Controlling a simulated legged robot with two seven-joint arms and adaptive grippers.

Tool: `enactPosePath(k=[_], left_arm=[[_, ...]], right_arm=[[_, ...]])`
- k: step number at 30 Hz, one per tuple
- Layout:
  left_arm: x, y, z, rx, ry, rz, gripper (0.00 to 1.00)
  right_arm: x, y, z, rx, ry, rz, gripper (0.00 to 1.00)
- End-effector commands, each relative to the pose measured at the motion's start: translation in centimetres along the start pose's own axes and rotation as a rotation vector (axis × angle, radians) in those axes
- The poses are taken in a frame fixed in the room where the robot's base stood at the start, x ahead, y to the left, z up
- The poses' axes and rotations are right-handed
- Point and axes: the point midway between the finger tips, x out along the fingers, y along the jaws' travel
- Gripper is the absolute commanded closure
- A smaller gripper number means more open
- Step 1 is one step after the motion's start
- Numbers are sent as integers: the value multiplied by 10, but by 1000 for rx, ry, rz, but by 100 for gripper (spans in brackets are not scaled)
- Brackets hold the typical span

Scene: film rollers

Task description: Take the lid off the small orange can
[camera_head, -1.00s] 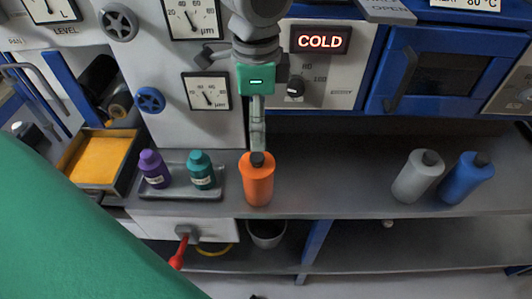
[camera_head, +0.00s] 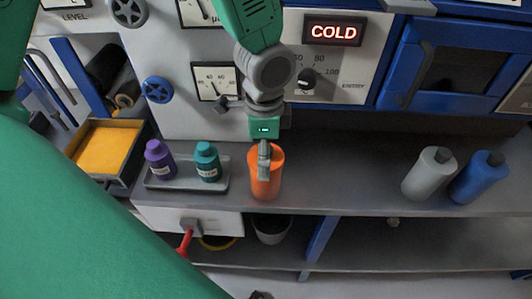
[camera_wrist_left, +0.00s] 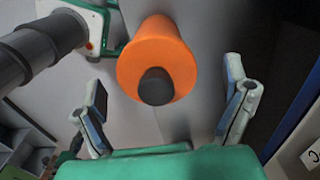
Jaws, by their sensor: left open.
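The orange can (camera_head: 266,189) stands upright on the grey shelf. My left gripper (camera_head: 264,172) comes down over it in the head view, its fingers hiding the lid there. In the left wrist view the can (camera_wrist_left: 156,50) shows its black lid (camera_wrist_left: 156,87) facing the camera, on the can. The lid lies between the two spread fingers of my left gripper (camera_wrist_left: 165,75), with a gap on each side. Neither finger appears to touch it. My right gripper is out of view.
A tray (camera_head: 160,185) with a purple bottle (camera_head: 160,160) and a teal bottle (camera_head: 207,162) is left of the can. A grey bottle (camera_head: 428,174) and a blue bottle (camera_head: 477,178) stand far right. The shelf between (camera_head: 345,180) is clear.

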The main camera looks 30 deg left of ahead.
Motion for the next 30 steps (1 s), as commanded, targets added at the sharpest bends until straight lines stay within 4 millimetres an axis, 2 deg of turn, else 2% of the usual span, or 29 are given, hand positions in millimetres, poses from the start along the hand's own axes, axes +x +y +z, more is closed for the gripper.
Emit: enactPosePath(k=[3, 4, 8, 9, 17, 20, 23, 30], left_arm=[[-1, 1, -1, 1, 0, -1, 7], [-1, 1, -1, 1, 0, -1, 10], [-1, 1, -2, 1, -1, -1, 56], [-1, 1, -2, 1, -1, -1, 62], [-1, 0, -1, 1, 0, -1, 62], [-8, 0, -2, 0, 3, -3, 62], [-23, -1, -2, -1, 4, -4, 62], [-73, 0, -2, -1, 4, -4, 62]], right_arm=[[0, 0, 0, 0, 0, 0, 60], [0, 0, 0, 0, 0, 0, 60], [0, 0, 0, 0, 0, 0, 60], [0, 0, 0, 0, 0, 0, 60], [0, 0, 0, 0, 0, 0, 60], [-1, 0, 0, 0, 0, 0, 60], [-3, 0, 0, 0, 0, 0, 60], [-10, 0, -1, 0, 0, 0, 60]])
